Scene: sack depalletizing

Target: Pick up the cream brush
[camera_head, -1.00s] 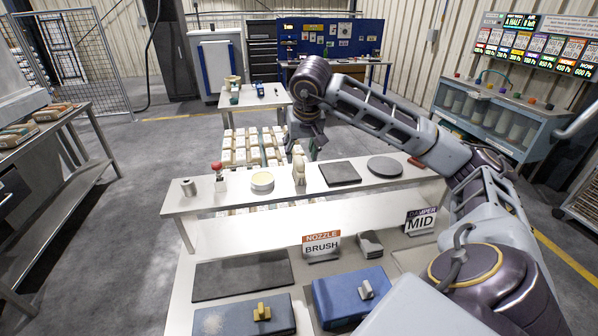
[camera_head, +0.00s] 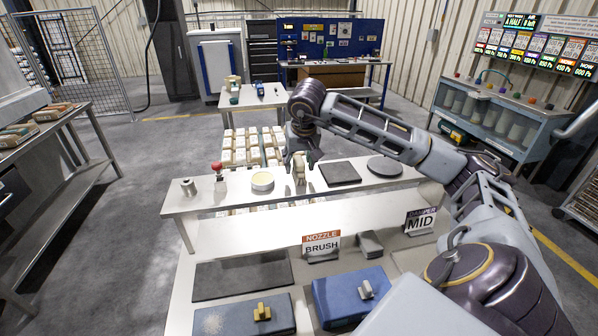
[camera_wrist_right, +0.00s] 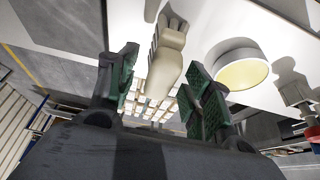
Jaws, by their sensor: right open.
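The cream brush (camera_head: 299,170) stands on the raised shelf, between a round cream-topped tin and a dark square pad. My right gripper (camera_head: 301,160) is directly over it, with its fingers coming down on either side of its upper part. In the right wrist view the cream brush (camera_wrist_right: 165,62) shows between the two green-padded fingers of my right gripper (camera_wrist_right: 163,92). The fingers are open, with a gap visible on both sides of the brush. My left gripper is not in view.
On the shelf (camera_head: 225,199) stand a small metal cylinder (camera_head: 188,187), a red-topped item (camera_head: 219,175), the tin (camera_head: 262,181), the square pad (camera_head: 340,173) and a dark disc (camera_head: 384,166). Signs and two blue cases (camera_head: 352,296) are on the lower surface. Sacks (camera_head: 250,147) lie beyond.

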